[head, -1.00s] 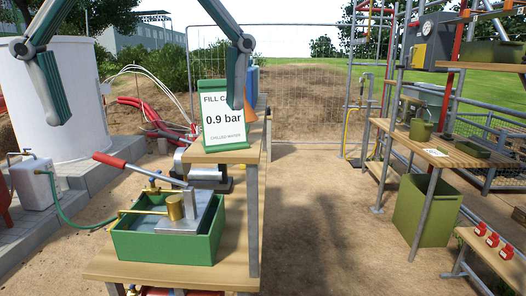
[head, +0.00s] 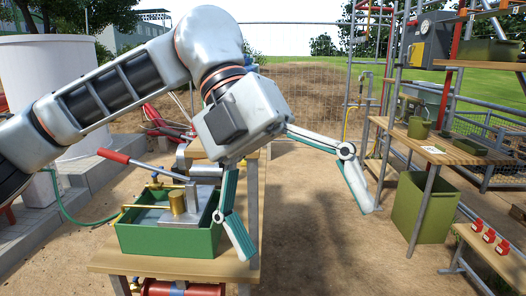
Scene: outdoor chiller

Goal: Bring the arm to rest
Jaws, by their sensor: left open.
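My left arm comes in from the left across the upper middle of the head view. Its left gripper (head: 310,231) points down and toward me, with its two teal-padded fingers spread wide and nothing between them. One finger hangs by the right edge of the wooden stand (head: 160,264), in front of its post. The other finger is over the open ground to the right. The green tub (head: 170,241) with the brass and steel pump and its red-handled lever (head: 113,156) stands on the stand, left of the gripper. My right gripper is not in view.
On the right is a wooden bench (head: 450,152) with green containers, and a green bin (head: 424,207) below it. A low bench (head: 497,256) at lower right holds red items. A wire fence (head: 300,80) closes the back. The ground between stand and benches is clear.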

